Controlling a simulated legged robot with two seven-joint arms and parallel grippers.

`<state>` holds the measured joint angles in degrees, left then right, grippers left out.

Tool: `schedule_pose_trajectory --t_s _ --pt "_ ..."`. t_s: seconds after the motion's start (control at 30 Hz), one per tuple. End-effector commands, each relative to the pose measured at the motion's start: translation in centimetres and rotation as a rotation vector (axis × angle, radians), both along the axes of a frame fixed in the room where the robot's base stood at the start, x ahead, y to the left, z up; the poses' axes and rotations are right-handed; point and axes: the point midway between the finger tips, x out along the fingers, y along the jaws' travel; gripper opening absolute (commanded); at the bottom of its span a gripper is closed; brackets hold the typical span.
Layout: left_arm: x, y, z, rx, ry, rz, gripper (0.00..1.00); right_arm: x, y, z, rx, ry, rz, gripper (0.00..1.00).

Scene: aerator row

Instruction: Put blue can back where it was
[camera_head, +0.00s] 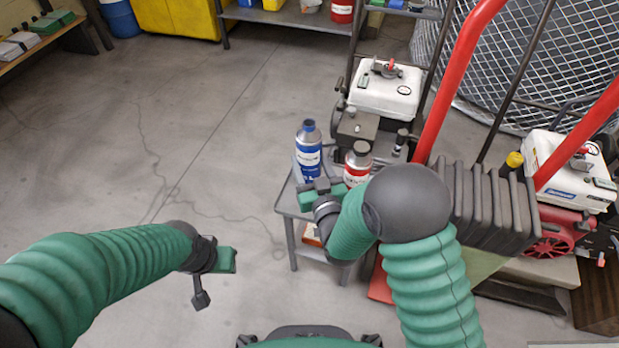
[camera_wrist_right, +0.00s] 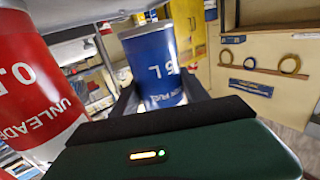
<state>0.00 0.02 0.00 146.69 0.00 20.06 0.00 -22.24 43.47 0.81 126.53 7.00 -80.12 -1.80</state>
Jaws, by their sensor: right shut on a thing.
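A white-topped machine (camera_head: 384,90) stands behind the stand. Red bars (camera_head: 455,75) and a second white machine (camera_head: 570,172) are at right. A shelf (camera_head: 290,14) and yellow cabinet (camera_head: 180,16) are at the back. The floor at left is clear.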

Motion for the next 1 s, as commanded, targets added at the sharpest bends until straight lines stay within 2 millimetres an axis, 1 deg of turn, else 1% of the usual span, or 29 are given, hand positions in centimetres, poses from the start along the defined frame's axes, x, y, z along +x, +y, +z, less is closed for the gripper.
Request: schedule_pose_trajectory --t_s 0.1,0.2,0.43,0.47,0.6,0.87,0.97,1.0 --pt "0.0 0.0 -1.4 0.0 -0.001 0.0 0.36 0.0 0.0 -2.3 0.0 0.001 0.0 0.07" --pt "0.0 0.0 -2.3 0.0 -0.001 0.0 0.36 0.0 0.0 -3.9 0.0 0.001 0.0 0.07" --pt "0.0 0.0 -2.0 0.0 -0.001 0.0 0.36 0.0 0.0 -3.7 -0.001 0.002 0.0 0.07" --pt "0.0 0.0 -2.0 0.0 -0.001 0.0 0.36 0.0 0.0 -3.7 -0.001 0.002 0.0 0.56" --pt "0.0 0.0 -2.0 0.0 -0.001 0.0 0.36 0.0 0.0 -3.7 -0.001 0.002 0.0 0.74" --pt "0.0 0.0 -2.0 0.0 -0.001 0.0 0.36 0.0 0.0 -3.6 0.0 0.001 0.0 0.75" --pt "0.0 0.0 -1.8 0.0 -0.001 0.0 0.36 -0.4 -0.1 -3.6 -0.001 0.002 0.0 0.75" --pt "0.0 0.0 -1.5 0.0 -0.001 0.0 0.36 -0.9 -0.2 -3.5 -0.001 0.002 0.0 0.75"
